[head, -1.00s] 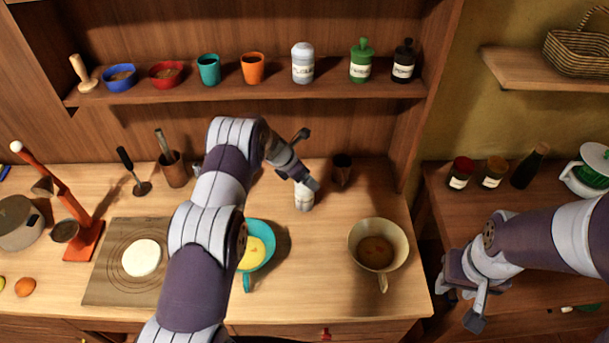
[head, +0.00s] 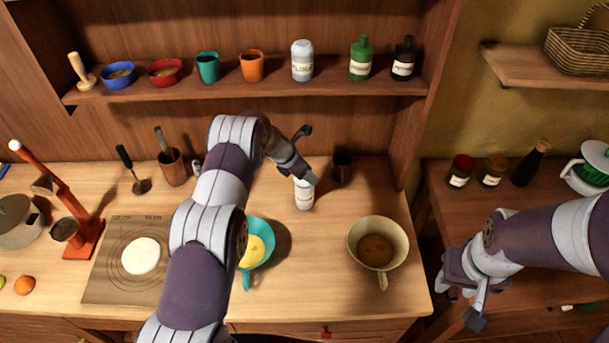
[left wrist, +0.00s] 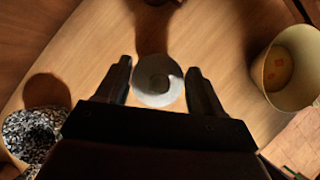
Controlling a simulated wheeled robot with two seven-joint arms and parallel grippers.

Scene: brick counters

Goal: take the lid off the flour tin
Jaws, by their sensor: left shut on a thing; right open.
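A white tin (head: 304,196) with a pale label stands upright on the counter under my left gripper (head: 299,174); its lettering is too small to read. In the left wrist view a round, pale grey-white lid (left wrist: 158,82) lies between the two fingers of my left gripper (left wrist: 160,78). The gripper is shut on this lid and hides the tin's top in the head view. Whether the lid is clear of the tin I cannot tell. A similar white tin (head: 302,62) stands on the shelf. My right gripper (head: 478,300) is open and empty at the far right.
A teal bowl (head: 268,247) with yellow contents is left of the tin, partly behind my left arm. A beige handled bowl (head: 392,232) is to the right. A dark cup (head: 342,170) stands close behind. A board (head: 109,288) with a white round lies left.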

